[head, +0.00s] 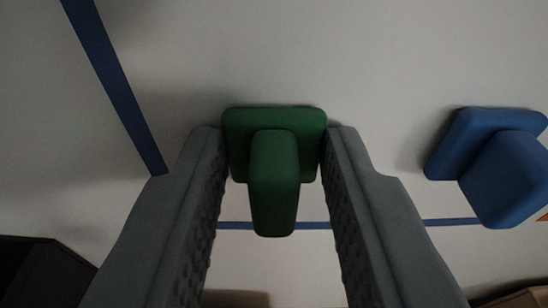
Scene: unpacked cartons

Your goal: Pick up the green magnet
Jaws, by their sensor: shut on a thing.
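The green magnet (274,180) is in the middle of the head view, with a flat square base and a knob pointing toward me. My gripper (274,150) has its two grey, textured fingers on either side of the magnet's base, touching its left and right edges. It is shut on the magnet. The base lies against or close to a pale surface (330,55); I cannot tell whether there is a gap.
A blue magnet (495,165) of similar shape sits to the right, apart from my right finger. Blue stripes (115,85) mark the pale surface. A dark object (40,270) is at the lower left, and brown cardboard-like shapes (515,296) show at the lower right. The upper middle is clear.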

